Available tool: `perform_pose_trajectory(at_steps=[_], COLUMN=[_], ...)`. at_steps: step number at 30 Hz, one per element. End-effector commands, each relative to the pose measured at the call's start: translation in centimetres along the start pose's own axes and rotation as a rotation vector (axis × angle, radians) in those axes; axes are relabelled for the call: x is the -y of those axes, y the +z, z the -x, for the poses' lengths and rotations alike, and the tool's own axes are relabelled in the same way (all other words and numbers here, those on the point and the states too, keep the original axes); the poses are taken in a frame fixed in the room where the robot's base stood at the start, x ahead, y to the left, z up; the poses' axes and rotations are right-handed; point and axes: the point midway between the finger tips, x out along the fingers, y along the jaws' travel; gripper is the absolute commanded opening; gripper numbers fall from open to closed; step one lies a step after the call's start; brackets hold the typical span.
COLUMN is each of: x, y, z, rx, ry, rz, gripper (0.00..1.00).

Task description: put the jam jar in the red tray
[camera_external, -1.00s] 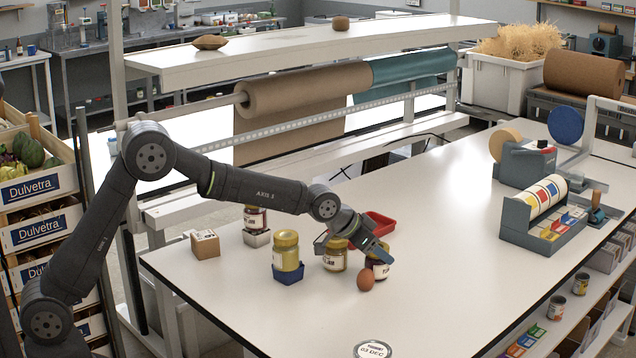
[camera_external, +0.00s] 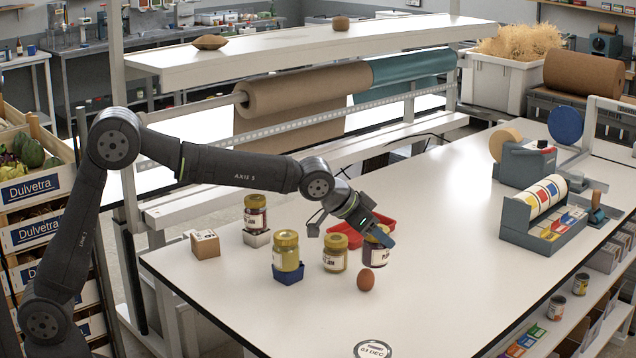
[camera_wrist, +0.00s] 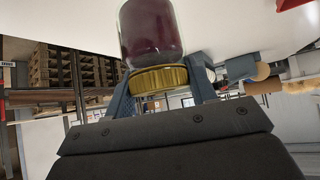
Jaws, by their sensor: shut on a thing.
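My gripper (camera_external: 372,232) is shut on the jam jar (camera_external: 374,256). It grips the jar by its gold lid (camera_wrist: 158,80), and dark red-purple jam shows through the glass in the wrist view (camera_wrist: 150,28). The jar hangs roughly upright, apparently just above the table, behind the brown egg. The red tray (camera_external: 346,230) lies on the table just behind and left of the jar, partly hidden by my gripper.
A brown egg (camera_external: 366,281) is in front of the held jar.

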Motion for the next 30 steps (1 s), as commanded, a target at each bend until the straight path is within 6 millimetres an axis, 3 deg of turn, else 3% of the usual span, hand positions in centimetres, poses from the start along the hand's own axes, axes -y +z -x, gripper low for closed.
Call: perform_pose_trajectory(at_steps=[4, 7, 11, 18, 21, 26, 30], x=[-1.0, 0.2, 4.4, 13.8, 16.4, 18.8, 21.4], y=[-0.3, -0.9, -2.4, -4.6, -5.0, -5.2, -4.5], z=[1.1, 0.9, -0.1, -1.7, -1.9, -2.3, -3.8], rx=[-0.003, -0.002, -0.001, -0.002, -0.005, -0.005, -0.005], ry=[-0.003, -0.024, -0.086, -0.216, -0.253, -0.280, -0.284], rz=[0.002, 0.025, 0.085, 0.214, 0.250, 0.278, 0.282], gripper=[0.00, 0.00, 0.00, 0.00, 0.00, 0.00, 0.00])
